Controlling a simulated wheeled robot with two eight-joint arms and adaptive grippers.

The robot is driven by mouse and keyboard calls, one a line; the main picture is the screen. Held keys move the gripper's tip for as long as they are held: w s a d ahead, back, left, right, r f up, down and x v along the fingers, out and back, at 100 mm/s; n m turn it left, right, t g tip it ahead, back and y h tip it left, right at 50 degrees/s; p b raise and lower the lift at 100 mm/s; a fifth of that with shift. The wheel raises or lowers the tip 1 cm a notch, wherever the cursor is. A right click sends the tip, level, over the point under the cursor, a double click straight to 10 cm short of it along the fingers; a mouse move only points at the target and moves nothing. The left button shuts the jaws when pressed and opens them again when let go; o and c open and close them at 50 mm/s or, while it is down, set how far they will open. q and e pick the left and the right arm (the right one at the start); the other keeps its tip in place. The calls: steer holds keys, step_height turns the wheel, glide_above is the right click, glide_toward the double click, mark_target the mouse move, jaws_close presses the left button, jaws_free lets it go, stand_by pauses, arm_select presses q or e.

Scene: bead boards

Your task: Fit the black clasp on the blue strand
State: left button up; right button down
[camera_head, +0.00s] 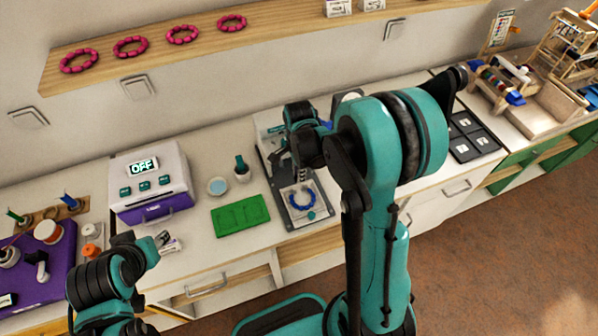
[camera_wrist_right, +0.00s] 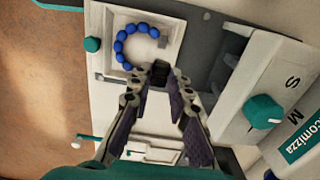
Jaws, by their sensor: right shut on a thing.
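The blue strand (camera_head: 301,202) lies as an open ring in a white tray (camera_head: 318,212) on the counter. In the right wrist view the strand (camera_wrist_right: 134,42) shows as a curve of blue beads with a gap on the side toward my gripper. My right gripper (camera_head: 301,176) is above the tray, at its back edge. In the wrist view its fingertips (camera_wrist_right: 160,82) close on a small black piece, the black clasp (camera_wrist_right: 159,67), which is apart from the beads in the picture. My left gripper (camera_head: 162,241) is at the lower left, away from the strand; its jaws are too small to judge.
A green mat (camera_head: 240,216) lies left of the tray. Behind it are a small dish (camera_head: 217,186) and a cup (camera_head: 242,172). A white machine reading OFF (camera_head: 150,178) stands further left. A dial panel (camera_wrist_right: 262,112) is close beside my right gripper.

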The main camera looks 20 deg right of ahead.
steer(key=shift+f+b, duration=2.2)
steer(key=shift+f, duration=0.8)
steer(key=c, duration=1)
jaws_free()
steer(key=shift+r, duration=0.1)
steer(key=shift+r+p, duration=2.55)
steer(key=shift+r, duration=0.95)
